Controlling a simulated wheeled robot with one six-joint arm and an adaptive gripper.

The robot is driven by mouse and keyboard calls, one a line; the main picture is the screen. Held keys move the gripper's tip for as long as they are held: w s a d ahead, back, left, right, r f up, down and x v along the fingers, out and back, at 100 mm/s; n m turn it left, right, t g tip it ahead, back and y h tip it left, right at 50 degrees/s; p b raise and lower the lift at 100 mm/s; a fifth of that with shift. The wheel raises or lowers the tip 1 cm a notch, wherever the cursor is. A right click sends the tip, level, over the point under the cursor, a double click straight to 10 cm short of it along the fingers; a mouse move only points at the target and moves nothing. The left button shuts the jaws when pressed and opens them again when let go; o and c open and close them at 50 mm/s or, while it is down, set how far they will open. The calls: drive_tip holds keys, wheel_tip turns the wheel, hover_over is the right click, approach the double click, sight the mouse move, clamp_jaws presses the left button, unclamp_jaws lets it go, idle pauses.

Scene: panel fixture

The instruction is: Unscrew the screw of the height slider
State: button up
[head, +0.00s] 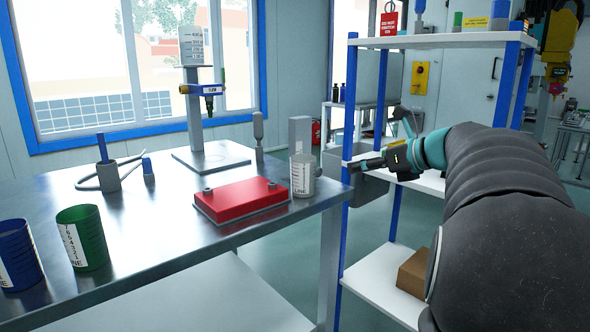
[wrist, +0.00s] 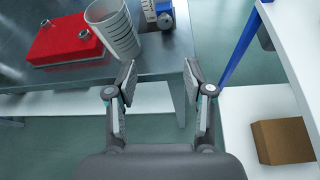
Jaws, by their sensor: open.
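A stand on the table has a grey post (head: 194,110) with a marked plate at its top. A blue-and-yellow clamp piece (head: 203,89) sits on this post; I cannot make out a screw on it. In the wrist view, a white strip with tick marks (wrist: 148,11) and a blue block with a round grey knob (wrist: 165,17) show at the top edge, partly cut off. I cannot tell which of these is the height slider. My gripper (head: 378,142) is open and empty, right of the table's edge. Its spread fingers also show in the wrist view (wrist: 159,66).
A white cup (head: 302,176) stands near the table's right corner, in front of a grey upright block (head: 299,132). A red box (head: 240,200) lies beside it. Green (head: 88,240) and blue cups stand at left. White shelves with blue posts (head: 391,215) are right.

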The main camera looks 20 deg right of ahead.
sight(320, 172)
drive_tip(key=shift+m, duration=0.3)
drive_tip(key=x, duration=0.9)
drive_tip(key=b+x, duration=0.1)
drive_tip(key=x, duration=0.3)
drive_tip(key=shift+w+d+r, duration=0.2)
drive_tip(key=shift+w+d, duration=0.15)
drive_tip(key=shift+w, duration=0.1)
clamp_jaws()
